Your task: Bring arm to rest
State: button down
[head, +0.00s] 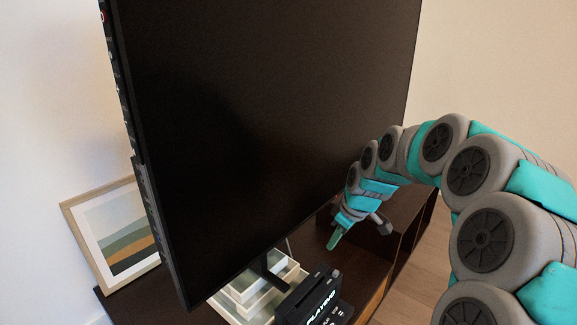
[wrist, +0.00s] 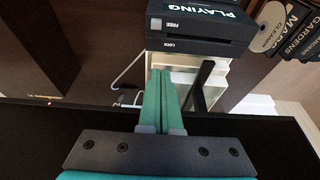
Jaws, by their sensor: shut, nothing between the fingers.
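My arm (head: 440,140) reaches in from the right in the head view and curves down in front of the large black screen (head: 260,120). My gripper (head: 335,237) hangs over the dark cabinet top, its green fingers pointing down. In the wrist view my gripper (wrist: 161,85) shows two green fingers lying together, shut with nothing between them. The fingers overlap the pale tray stack in that view; I cannot tell how far above it they are.
A dark cabinet (head: 150,303) carries the screen, a pale stack of trays (head: 238,298) and a black box marked "PLAYING" (head: 312,300). A framed picture (head: 120,240) leans at the left wall. Several dark cases (wrist: 290,30) show in the wrist view. Wooden floor is clear at right.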

jog(key=s+r+m+g+h+p, duration=0.1)
jog(key=s+r+m, duration=0.1)
jog(key=s, duration=1)
jog(key=s+a+r+m+g+h+p, duration=0.1)
jog(key=s+m, duration=0.3)
jog(key=s, duration=0.9)
jog(key=s+a+r+m+g+p, duration=0.1)
jog(key=s+r+m+g+p, duration=0.1)
jog(key=s, duration=1.1)
jog(key=shift+r+m+h, duration=0.4)
jog(key=shift+r+m, duration=0.1)
jog(key=shift+r, duration=0.25)
